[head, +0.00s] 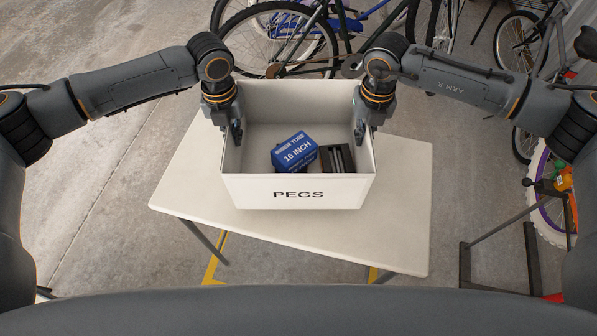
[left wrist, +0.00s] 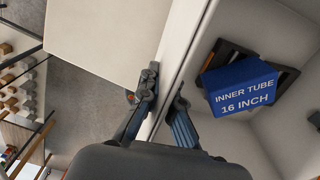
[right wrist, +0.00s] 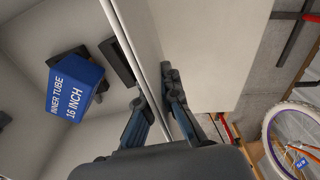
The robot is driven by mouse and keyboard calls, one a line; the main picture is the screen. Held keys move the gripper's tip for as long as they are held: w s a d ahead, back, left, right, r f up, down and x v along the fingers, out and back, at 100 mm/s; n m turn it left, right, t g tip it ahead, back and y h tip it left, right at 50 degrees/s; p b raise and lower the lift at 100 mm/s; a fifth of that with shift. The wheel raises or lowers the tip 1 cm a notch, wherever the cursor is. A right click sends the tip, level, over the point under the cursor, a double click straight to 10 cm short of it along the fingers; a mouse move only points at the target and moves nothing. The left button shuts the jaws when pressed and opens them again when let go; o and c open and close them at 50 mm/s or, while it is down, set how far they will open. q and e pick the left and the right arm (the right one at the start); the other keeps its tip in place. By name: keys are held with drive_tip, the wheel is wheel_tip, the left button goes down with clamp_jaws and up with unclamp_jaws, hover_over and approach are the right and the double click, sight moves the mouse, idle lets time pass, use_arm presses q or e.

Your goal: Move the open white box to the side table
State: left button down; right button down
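The open white box (head: 258,190), marked PEGS on its front, is upright over the pale table, towards its left and middle. I cannot tell whether its base touches the tabletop. My left gripper (head: 237,130) is shut on the box's left wall, one finger inside and one outside, as the left wrist view (left wrist: 165,92) shows. My right gripper (head: 361,128) is shut on the right wall in the same way, seen in the right wrist view (right wrist: 157,95). Inside lie a blue inner tube carton (head: 295,152) and a dark block-like item (head: 337,159).
The pale table (head: 400,200) has bare surface to the right of the box. Bicycles (head: 290,40) stand behind it. A dark metal stand (head: 495,240) and a purple-rimmed wheel (head: 541,205) are at the right. Concrete floor is open at the left.

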sight(236, 148)
use_arm(q)
drive_tip(key=shift+a, duration=0.2)
use_arm(e)
drive_tip(key=shift+d, duration=0.2)
